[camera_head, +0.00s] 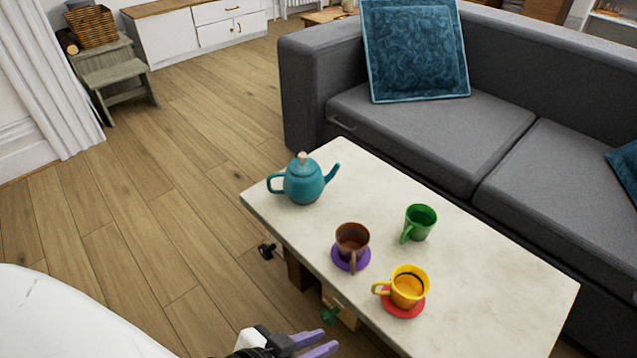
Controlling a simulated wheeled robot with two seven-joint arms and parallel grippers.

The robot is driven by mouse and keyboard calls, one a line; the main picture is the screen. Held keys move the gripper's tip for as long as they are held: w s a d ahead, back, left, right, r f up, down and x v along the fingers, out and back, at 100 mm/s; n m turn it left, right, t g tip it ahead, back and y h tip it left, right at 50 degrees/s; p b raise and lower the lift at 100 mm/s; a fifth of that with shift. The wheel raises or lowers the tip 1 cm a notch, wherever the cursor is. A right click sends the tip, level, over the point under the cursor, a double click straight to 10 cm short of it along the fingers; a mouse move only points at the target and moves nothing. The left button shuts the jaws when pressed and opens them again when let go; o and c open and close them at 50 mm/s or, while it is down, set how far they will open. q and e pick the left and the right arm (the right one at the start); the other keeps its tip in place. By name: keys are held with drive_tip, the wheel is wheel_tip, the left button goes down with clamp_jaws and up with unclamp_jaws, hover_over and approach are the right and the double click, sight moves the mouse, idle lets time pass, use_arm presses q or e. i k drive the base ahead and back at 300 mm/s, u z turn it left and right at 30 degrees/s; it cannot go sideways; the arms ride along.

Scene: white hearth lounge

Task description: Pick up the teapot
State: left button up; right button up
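The teal teapot (304,182) stands upright on the far left end of the pale-topped coffee table (480,265). Its spout points right, its handle is on the left, and its lid has a light knob. My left gripper (322,343) shows at the bottom edge, in front of the table's near side and well apart from the teapot. Its two purple fingers are apart, with nothing seen between them. The wrist is partly cut off by the frame. My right gripper is not in view.
A brown cup (352,240) on a purple saucer (351,262), a green cup (420,221) and a yellow cup (408,287) on a red saucer (404,310) stand on the table. A grey sofa (430,135) is behind it. Wooden floor (160,210) to the left is clear.

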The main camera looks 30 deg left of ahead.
sight(308, 191)
drive_tip(key=z, duration=2.8)
drive_tip(key=k, duration=1.75)
drive_tip(key=u, duration=2.25)
drive_tip(key=i, duration=0.65)
